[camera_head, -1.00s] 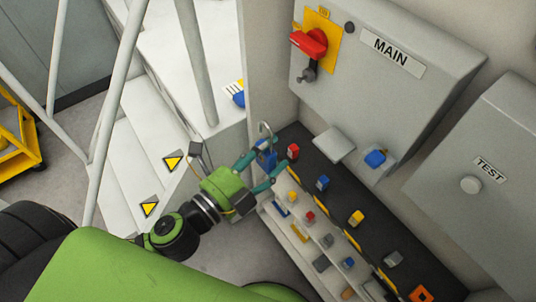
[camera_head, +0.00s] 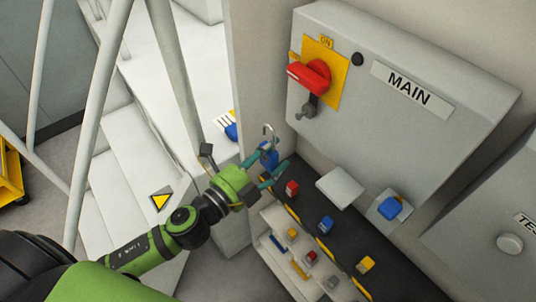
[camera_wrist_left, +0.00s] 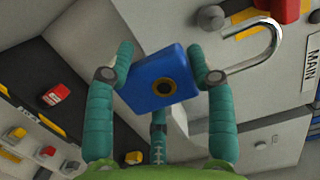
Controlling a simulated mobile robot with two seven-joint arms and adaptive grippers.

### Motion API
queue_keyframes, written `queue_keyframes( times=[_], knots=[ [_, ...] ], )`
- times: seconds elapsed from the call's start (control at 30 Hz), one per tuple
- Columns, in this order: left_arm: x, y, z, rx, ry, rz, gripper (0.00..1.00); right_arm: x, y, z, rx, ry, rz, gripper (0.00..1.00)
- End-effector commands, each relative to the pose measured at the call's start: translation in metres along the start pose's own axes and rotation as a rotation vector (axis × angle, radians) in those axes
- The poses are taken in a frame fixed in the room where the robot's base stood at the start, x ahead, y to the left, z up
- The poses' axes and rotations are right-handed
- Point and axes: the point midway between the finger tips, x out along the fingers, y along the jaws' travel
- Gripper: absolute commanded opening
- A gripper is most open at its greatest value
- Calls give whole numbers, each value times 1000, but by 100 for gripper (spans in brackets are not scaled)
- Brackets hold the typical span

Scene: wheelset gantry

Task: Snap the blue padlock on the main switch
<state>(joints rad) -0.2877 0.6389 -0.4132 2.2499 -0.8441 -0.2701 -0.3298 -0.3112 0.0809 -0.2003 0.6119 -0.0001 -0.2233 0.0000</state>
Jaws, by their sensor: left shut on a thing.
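My left gripper (camera_head: 268,168) is shut on the blue padlock (camera_head: 269,157) at the near left of the MAIN box. In the left wrist view the padlock (camera_wrist_left: 160,83) sits between the teal fingers, its keyhole facing the camera. Its metal shackle (camera_wrist_left: 262,50) is hooked open, with one end free. The main switch has a red handle (camera_head: 311,75) on a yellow plate (camera_head: 328,70) marked ON. A grey metal hasp (camera_head: 309,107) hangs below the handle. The padlock is apart from the switch, lower and to its left. My right gripper is out of view.
The MAIN box (camera_head: 425,125) is on the wall. Below it, a dark shelf (camera_head: 338,238) holds red, blue and yellow padlocks. White stairs and rails are at left.

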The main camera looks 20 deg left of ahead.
Motion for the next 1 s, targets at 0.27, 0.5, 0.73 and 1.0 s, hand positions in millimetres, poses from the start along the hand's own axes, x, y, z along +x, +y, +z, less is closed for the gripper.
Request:
queue_keyframes(
  times=[0.27, 0.5, 0.73, 1.0],
  knots=[
    [25, -3, -4, 0, -1, -3, 18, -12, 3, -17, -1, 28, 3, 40],
    [45, -1, -7, 0, -2, -2, 18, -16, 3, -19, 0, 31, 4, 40],
    [54, 0, -9, 1, 0, -1, 18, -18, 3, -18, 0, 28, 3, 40],
    [55, 0, -9, 0, 0, -1, 18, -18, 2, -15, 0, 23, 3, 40]
  ],
)
